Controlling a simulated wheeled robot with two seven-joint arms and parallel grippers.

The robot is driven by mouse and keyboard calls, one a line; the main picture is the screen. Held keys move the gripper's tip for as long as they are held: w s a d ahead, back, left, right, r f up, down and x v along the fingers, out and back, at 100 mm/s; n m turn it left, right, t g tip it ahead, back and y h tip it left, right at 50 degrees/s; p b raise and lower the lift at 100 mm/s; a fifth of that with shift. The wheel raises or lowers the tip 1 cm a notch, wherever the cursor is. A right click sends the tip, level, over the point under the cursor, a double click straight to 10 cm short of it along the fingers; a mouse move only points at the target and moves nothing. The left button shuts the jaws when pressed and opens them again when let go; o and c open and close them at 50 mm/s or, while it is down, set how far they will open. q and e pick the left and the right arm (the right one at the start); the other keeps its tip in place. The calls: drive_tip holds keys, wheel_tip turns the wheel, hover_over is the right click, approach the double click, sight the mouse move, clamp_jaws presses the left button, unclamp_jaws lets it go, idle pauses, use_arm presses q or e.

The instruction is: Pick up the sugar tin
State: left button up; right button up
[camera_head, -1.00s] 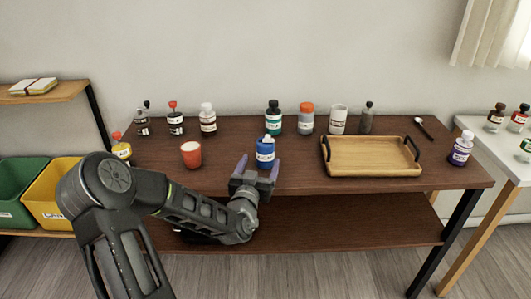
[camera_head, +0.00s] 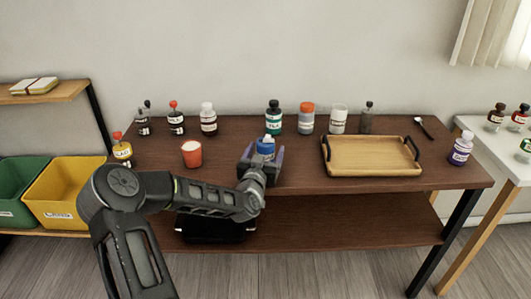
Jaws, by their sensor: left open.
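No label that I can read clearly says sugar, so I cannot tell for sure which container is the sugar tin. A grey tin with an orange lid (camera_head: 306,118) and a white tin (camera_head: 338,120) stand upright at the back of the dark wooden table (camera_head: 225,178). A blue container with a white cap (camera_head: 266,147) stands near the front middle. My left gripper (camera_head: 262,154) is open at the blue container, with a finger on either side of it. The gripper hides its lower part, and contact cannot be told. My right gripper is not in view.
An orange-red cup (camera_head: 191,154) stands left of the gripper. A green bottle (camera_head: 274,118) is behind the blue container. A wooden tray (camera_head: 372,157) with black handles lies to the right. Several small bottles line the back. Yellow (camera_head: 58,190) and green bins stand left.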

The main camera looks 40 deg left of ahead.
use_arm(q)
drive_tip(key=shift+c, duration=0.4)
drive_tip(key=c, duration=1.5)
